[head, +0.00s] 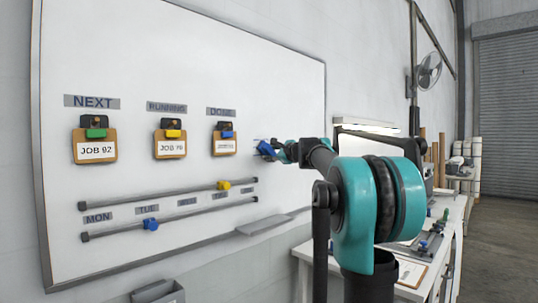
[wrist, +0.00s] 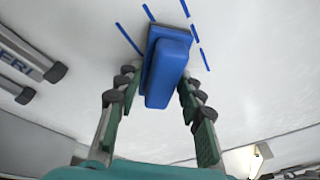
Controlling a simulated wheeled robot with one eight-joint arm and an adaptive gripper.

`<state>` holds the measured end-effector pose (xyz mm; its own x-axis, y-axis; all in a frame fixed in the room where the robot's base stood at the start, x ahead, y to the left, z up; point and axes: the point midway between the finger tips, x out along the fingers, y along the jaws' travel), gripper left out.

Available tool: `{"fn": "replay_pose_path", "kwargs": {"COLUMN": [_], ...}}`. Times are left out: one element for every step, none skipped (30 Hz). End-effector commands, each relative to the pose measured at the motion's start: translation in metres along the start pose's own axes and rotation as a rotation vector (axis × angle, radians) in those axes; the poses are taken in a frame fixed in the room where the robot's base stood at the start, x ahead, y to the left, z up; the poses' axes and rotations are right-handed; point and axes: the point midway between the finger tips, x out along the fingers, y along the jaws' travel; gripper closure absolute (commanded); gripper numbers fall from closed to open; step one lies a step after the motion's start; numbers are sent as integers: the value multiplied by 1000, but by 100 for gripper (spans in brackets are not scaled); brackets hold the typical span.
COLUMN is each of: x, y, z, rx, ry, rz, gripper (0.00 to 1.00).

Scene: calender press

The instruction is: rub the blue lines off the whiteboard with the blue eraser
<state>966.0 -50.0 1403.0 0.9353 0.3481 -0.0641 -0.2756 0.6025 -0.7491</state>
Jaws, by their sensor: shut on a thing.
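The whiteboard (head: 275,85) hangs on the wall at the left in the head view and fills most of the wrist view (wrist: 265,90). My gripper (wrist: 158,88) is shut on the blue eraser (wrist: 166,62), with a finger on each side of it. The eraser's far end is at or very close to the board; I cannot tell if it touches. Several short blue lines (wrist: 205,60) show around that end, above it and on both sides. In the head view the eraser (head: 266,148) is right of the DONE label, and my arm hides part of the area.
Job clipboards (head: 96,150) hang left of the eraser. Two rails (head: 170,222) with sliders run below them. A grey tray ledge (head: 265,224) is at the board's lower edge. A cluttered workbench (head: 450,215) stands at right.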

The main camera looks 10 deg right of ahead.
Motion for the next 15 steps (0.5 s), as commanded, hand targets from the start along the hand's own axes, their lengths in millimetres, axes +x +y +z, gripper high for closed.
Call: {"fn": "replay_pose_path", "kwargs": {"x": [1, 2, 2, 3, 3, 4, 4, 5, 5, 5, 5, 5, 6, 6, 7], "y": [-3, -5, -7, -9, -10, -12, -14, -14, -15, -16, -16, -16, -17, -18, -19], "z": [-4, -5, -8, -10, -12, -14, -15, -16, -17, -17, -17, -18, -18, -19, -21], "rx": [0, 0, 1, 1, 1, 1, 1, 1, 1, 1, 1, 1, 0, 0, 0], "ry": [0, 1, 1, 1, 1, 1, 1, 1, 0, 0, 0, 0, 0, 0, 0], "rz": [-1, -1, -1, -1, -1, -1, -1, -1, -1, 0, 0, 0, 0, 0, 0], "gripper": [85, 85, 85, 85, 85, 85, 85, 85, 85, 85, 85, 85, 85, 85, 85]}}
